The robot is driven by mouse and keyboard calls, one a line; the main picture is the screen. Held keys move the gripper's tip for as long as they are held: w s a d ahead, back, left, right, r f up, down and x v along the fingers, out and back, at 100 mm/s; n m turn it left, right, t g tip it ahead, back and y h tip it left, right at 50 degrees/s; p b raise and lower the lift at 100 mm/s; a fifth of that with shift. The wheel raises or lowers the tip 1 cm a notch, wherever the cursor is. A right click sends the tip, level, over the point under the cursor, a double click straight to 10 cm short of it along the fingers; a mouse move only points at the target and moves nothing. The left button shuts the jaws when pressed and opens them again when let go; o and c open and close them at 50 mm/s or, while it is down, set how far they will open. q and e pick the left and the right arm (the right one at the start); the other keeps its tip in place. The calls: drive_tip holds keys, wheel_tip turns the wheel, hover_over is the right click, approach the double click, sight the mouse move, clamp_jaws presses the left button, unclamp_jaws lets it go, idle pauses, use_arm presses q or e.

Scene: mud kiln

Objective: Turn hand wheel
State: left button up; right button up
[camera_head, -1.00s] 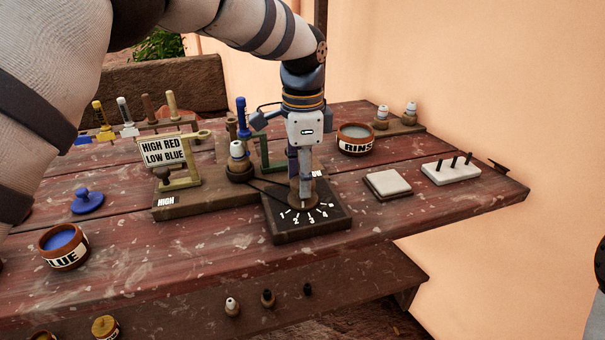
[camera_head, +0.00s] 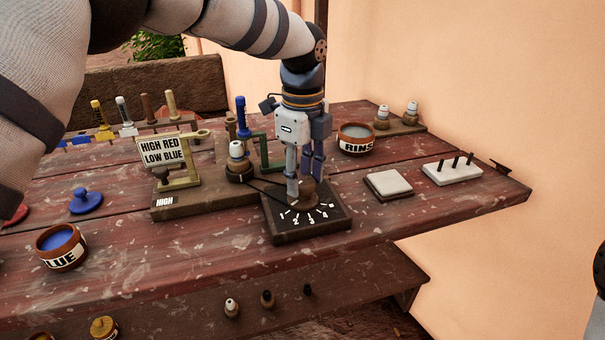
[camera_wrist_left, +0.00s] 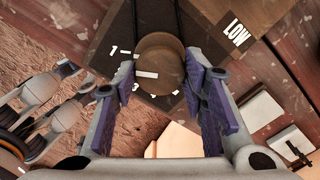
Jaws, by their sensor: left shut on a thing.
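The hand wheel (camera_head: 310,190) is a round brown knob on a dark square block (camera_head: 283,230) with white numbers 1 to 4 and tick marks. In the left wrist view the wheel (camera_wrist_left: 161,62) sits between my fingers, and a white mark on it points left, a little below the tick of the 1. My left gripper (camera_head: 304,184) points down from above and is shut on the wheel; it also shows in the left wrist view (camera_wrist_left: 160,84). One finger hides part of the scale there. My right gripper is not in view.
A stand with a HIGH RED LOW BLUE sign (camera_head: 163,150) is left of the block. A RINSE pot (camera_head: 355,139), a pale tile (camera_head: 388,184) and a pegged white block (camera_head: 452,170) are to the right. A blue pot (camera_head: 62,246) stands at front left.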

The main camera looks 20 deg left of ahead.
sight(303, 181)
use_arm(q)
drive_tip(key=shift+m, duration=0.3)
idle(0.4)
drive_tip(key=o, duration=1.2)
drive_tip(key=shift+c, duration=0.2)
wheel_tip(303, 181, up, 12)
